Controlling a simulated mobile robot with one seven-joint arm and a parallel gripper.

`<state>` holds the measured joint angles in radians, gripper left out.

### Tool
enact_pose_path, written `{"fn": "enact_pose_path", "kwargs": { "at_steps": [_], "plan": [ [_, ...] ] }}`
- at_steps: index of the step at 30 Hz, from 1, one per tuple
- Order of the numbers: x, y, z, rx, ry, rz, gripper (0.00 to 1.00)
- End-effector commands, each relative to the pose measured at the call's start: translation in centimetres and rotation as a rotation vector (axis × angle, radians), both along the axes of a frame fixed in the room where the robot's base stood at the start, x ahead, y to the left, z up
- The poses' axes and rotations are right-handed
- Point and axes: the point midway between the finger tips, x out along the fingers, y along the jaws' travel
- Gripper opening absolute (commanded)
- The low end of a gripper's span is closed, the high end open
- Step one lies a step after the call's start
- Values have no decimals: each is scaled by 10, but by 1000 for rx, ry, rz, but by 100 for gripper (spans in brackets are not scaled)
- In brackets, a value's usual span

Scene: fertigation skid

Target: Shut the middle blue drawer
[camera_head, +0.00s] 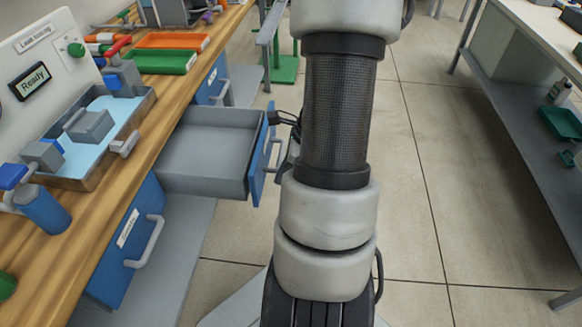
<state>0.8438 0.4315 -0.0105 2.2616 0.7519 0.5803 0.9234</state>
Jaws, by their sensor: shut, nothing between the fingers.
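The middle blue drawer (258,176) is pulled well out from under the wooden bench. Its grey tray is empty and its blue front faces right, with a grey handle (274,155) on it. My gripper (273,117) shows only in part, as dark fingers beside the upper far end of the drawer front. It looks shut and holds nothing. My arm hides the rest of it, and I cannot tell whether the fingers touch the front.
Blue drawers on either side, the near one (128,245) and the far one (213,82), look shut. The wooden bench top (150,150) carries a sink, trays and a "Ready" panel (33,82). Tiled floor is open to the right, up to another bench (500,100).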

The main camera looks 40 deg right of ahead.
Motion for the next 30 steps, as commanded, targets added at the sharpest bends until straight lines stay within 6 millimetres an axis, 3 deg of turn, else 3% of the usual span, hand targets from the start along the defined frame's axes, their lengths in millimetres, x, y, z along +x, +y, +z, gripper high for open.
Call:
{"fn": "enact_pose_path", "kwargs": {
  "at_steps": [6, 23, 30],
  "plan": [
    [21, 17, 3, -4, -4, 6, 0],
    [27, 22, 4, -3, -3, 5, 0],
    [48, 42, 6, -1, -3, 10, 0]
  ]
}}
